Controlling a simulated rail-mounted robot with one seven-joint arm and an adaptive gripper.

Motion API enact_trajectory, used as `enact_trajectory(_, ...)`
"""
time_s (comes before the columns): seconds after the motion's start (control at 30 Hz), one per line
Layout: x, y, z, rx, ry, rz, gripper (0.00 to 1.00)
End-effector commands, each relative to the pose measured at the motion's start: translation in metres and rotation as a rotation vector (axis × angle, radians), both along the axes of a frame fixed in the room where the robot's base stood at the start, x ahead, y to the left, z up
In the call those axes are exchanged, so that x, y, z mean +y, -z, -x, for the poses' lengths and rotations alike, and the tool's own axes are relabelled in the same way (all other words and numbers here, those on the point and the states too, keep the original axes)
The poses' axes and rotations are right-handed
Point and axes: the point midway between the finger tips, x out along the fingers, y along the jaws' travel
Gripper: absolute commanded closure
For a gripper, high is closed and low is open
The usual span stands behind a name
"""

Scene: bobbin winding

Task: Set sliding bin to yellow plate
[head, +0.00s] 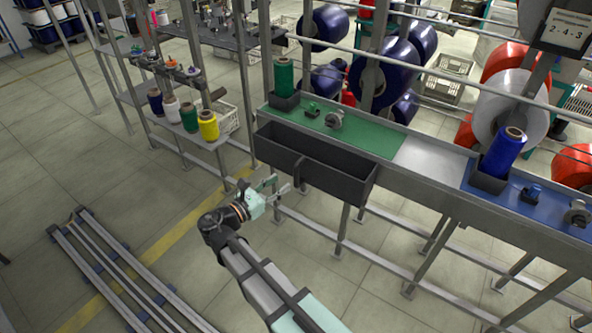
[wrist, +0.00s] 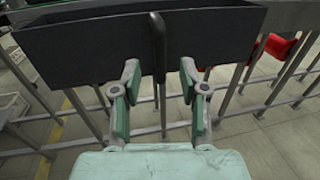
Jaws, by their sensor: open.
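The sliding bin (head: 335,182) is a long black open trough hung along the front of the bench, below the green plate (head: 370,138). In the wrist view the bin (wrist: 75,48) spans the top, with a dark upright handle (wrist: 158,40) at its middle. My gripper (head: 281,188) is open and empty, in front of and below the bin's left half. In the wrist view the handle lines up between the fingertips of my gripper (wrist: 160,72); I cannot tell how far apart they are in depth. I see no yellow plate.
The bench runs on right past a bare grey section (head: 432,160) to a blue plate (head: 535,205) with a blue bobbin (head: 503,152). A green bobbin (head: 284,76) stands at the left end. A shelf with several bobbins is at left.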

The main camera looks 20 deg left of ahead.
Motion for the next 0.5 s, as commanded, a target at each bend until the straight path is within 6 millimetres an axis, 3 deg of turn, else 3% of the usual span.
enact_trajectory(0.2,-0.019,-0.001,-0.038,-0.001,0.002,0.000,0.57)
enact_trajectory(0.5,-0.035,0.000,-0.067,0.000,0.001,0.000,0.57)
